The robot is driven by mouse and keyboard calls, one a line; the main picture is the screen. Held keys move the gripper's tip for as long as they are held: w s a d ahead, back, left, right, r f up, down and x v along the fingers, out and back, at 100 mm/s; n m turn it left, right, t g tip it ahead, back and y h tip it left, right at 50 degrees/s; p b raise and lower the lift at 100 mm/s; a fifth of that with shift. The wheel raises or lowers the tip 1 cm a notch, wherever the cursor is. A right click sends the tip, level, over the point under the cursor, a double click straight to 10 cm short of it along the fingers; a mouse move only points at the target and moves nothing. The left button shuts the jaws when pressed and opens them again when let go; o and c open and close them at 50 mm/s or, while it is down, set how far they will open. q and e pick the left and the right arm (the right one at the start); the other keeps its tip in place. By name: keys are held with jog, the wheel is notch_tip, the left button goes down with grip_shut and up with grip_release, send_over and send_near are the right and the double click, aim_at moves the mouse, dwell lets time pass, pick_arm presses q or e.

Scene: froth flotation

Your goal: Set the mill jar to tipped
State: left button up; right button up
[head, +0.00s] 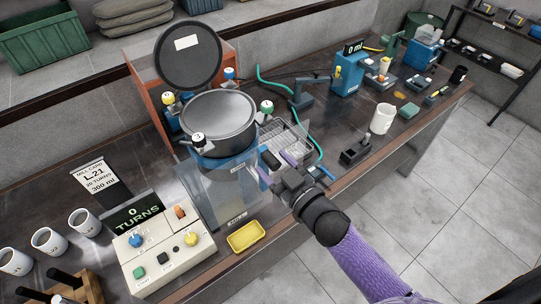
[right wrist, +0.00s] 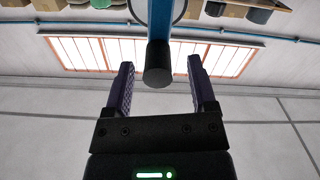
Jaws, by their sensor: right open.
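The mill jar (head: 218,118) is a wide dark grey drum with a light grey top, standing in an orange and blue frame at the centre left of the head view. It looks upright, its top facing up. My right gripper (head: 275,164) is open at the jar's front right, beside a clear panel. In the right wrist view a dark round grip (right wrist: 158,66) on a blue bar (right wrist: 160,22) lies between the open fingers (right wrist: 161,75), with gaps on both sides. My left gripper is not in view.
A round dark lid (head: 188,57) stands behind the jar. A control box (head: 163,246) reading 0 turns, a yellow tray (head: 246,236) and white cups (head: 84,222) are at the front left. A white mug (head: 382,119) and bench devices stand to the right.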

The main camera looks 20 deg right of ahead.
jog(key=shift+x, duration=1)
jog(key=shift+d, duration=0.15)
grip_shut()
dwell(0.5)
